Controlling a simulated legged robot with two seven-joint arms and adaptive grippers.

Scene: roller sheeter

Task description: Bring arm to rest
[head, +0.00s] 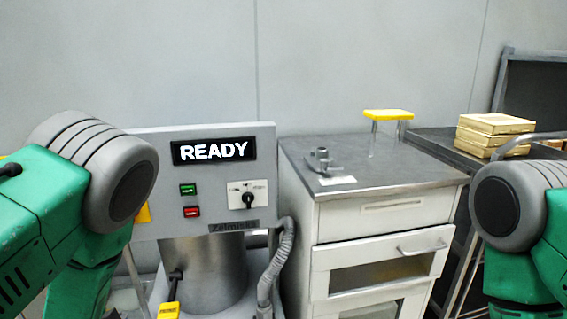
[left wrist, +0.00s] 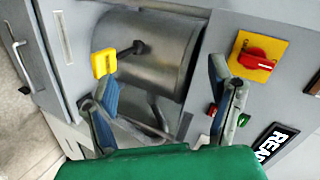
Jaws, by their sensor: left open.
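My left gripper (left wrist: 162,72) shows in the left wrist view with its two blue-padded fingers wide apart and nothing between them. The machine's steel drum (left wrist: 165,50) lies beyond the fingers. A yellow-ended lever (left wrist: 104,62) sticks out from the drum just past the left fingertip; I cannot tell whether they touch. In the head view, my left arm (head: 60,220) comes in from the left in front of the grey machine (head: 215,225), and its gripper is hidden. My right arm (head: 520,215) is at the right edge, with its gripper out of view.
The machine's display (head: 213,150) reads READY, above a green button, a red button and a knob (head: 248,200). A red switch (left wrist: 257,58) sits on a yellow plate. A white drawer cabinet (head: 380,215) stands right of the machine. Yellowish boxes (head: 492,135) are stacked on a dark table.

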